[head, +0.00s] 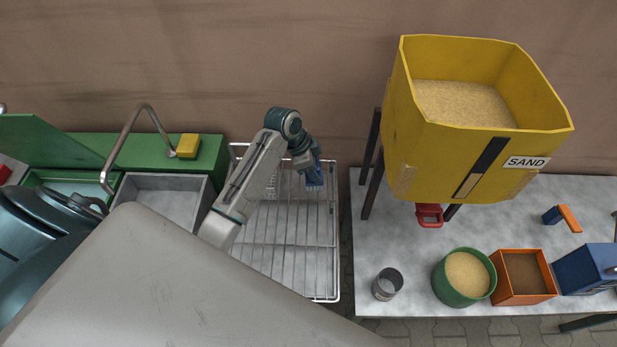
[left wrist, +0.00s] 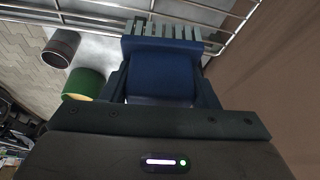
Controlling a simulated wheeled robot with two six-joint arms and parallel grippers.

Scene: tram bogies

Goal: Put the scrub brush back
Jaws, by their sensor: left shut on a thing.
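The scrub brush (head: 315,181) is blue with a row of pale grey bristles. My left gripper (head: 309,166) is shut on it, above the back right part of the wire rack (head: 290,235). In the left wrist view the blue body of the brush (left wrist: 162,76) sits between the dark fingers of my left gripper (left wrist: 165,92). Its bristles point away from the gripper, toward the rack wires. I cannot tell whether the bristles touch the rack. My right gripper is not in view.
A grey sink basin (head: 160,190) with a curved tap (head: 135,125) and a yellow sponge (head: 188,146) lies left of the rack. To the right, a table holds a yellow sand hopper (head: 440,150), a metal cup (head: 387,284) and a green sand bucket (head: 450,288).

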